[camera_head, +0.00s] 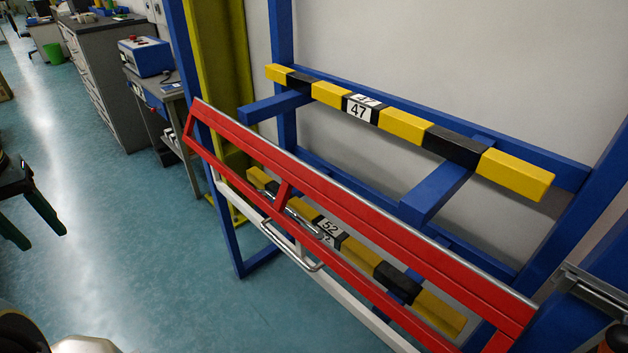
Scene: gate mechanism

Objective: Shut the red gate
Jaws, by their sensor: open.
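The red gate (330,197) is a long barred panel with a grey top edge. It slants from the left middle down to the lower right, in front of a blue frame (283,117). Its left end overlaps a blue post in the picture. Its lower right part runs down near the bottom edge. A silver handle (290,250) sits on its lower left part, above a white lower rail (345,298). I cannot tell whether the gate touches the frame on the left. My gripper is not in view.
Behind the gate are two yellow-and-black bars, marked 47 (405,125) and 52 (355,252). A metal rail (592,290) is at the right edge. A cart with a blue box (146,57) stands behind left. The teal floor (120,220) left of the gate is largely clear.

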